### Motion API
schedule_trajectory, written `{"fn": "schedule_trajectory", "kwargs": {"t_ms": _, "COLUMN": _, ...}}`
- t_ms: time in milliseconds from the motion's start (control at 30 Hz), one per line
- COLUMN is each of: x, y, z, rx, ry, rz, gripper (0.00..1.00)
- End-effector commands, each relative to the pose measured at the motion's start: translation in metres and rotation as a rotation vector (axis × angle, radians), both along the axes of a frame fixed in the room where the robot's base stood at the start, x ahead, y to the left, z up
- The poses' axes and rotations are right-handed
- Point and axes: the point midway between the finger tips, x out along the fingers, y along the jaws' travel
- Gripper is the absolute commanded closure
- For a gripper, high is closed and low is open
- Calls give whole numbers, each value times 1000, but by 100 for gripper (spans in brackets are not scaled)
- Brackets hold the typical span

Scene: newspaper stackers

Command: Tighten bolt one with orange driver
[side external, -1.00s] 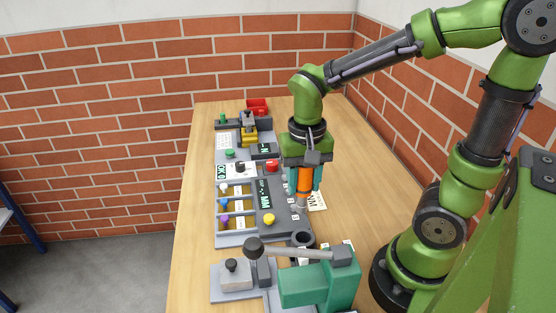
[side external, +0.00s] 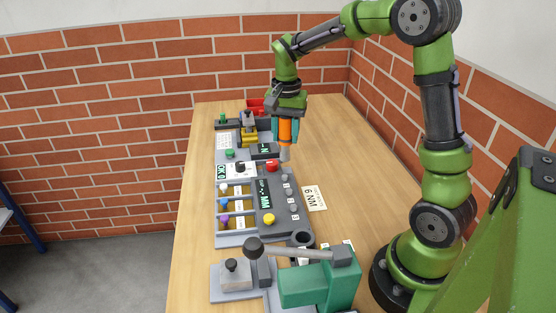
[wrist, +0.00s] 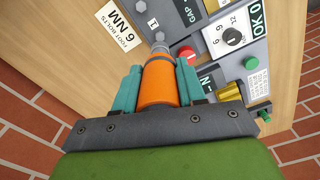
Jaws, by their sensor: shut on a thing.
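My gripper (side external: 285,133) has teal fingers shut on the orange driver (side external: 285,131), which points down with its grey tip low. The driver also shows in the wrist view (wrist: 159,82), gripped between both fingers. The grey bolt station (side external: 272,212) lies below, with several bolts along its right side. Bolt one (wrist: 160,36), beside a label reading 1, shows just past the driver tip in the wrist view. In the side view the driver tip is above the station's far end, apart from the bolts that show there.
A "6 NM" card (side external: 314,198) lies right of the station. A red button (side external: 272,165) and a panel with a black knob (side external: 240,167) are close to the driver. A green lever press (side external: 318,284) stands at the near end. The table's right side is clear.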

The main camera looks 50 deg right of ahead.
Motion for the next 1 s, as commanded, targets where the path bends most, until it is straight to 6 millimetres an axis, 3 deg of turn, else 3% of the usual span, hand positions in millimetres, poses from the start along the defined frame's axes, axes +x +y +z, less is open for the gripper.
{"fn": "schedule_trajectory", "kwargs": {"t_ms": 600, "x": 0, "y": 0, "z": -46, "rx": 0, "ry": 0, "rz": 0, "gripper": 97}}
{"fn": "schedule_trajectory", "kwargs": {"t_ms": 1000, "x": 0, "y": 0, "z": -56, "rx": -1, "ry": -3, "rz": 1, "gripper": 97}}
